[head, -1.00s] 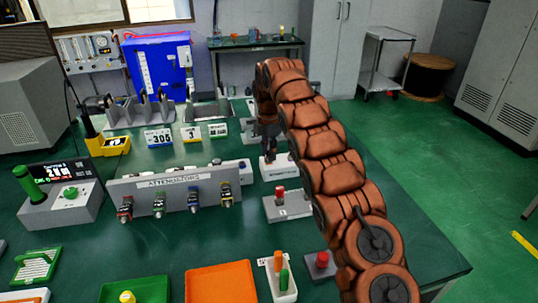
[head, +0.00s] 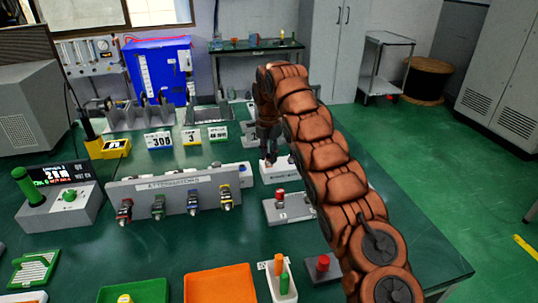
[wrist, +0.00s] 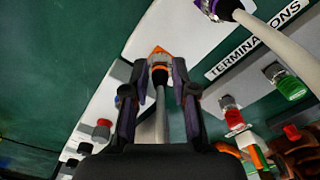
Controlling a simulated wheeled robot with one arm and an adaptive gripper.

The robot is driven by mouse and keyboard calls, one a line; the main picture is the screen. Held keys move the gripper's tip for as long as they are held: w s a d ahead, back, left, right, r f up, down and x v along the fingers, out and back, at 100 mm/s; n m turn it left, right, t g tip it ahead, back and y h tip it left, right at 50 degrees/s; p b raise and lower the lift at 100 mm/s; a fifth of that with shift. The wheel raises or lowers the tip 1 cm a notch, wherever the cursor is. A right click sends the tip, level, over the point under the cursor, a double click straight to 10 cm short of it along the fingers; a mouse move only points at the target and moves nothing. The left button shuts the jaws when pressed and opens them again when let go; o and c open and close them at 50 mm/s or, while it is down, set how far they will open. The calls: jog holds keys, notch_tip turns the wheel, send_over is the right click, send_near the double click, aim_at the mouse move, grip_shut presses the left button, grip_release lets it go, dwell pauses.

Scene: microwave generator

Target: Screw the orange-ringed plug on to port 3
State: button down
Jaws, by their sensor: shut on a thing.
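In the wrist view the orange-ringed plug (wrist: 158,53) sits between the fingertips of my gripper (wrist: 159,72), which is shut on it. A pale cable runs from the plug back between the fingers. The plug's front end points at a white panel (wrist: 118,85); whether it touches or is seated in a port is hidden. In the head view my gripper (head: 268,145) points down over the table behind the right end of the attenuator rack, and the plug is too small to make out. I cannot tell which port is number 3.
A purple-ringed plug (wrist: 218,8) with a pale cable is close to the right of my gripper. The terminations block (wrist: 258,42) carries red and green caps beside it. The attenuator rack (head: 150,190) stands to the left. Number cards (head: 190,137) stand behind.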

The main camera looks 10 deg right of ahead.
jog(key=shift+a, duration=0.1)
jog(key=c, duration=0.9)
grip_release()
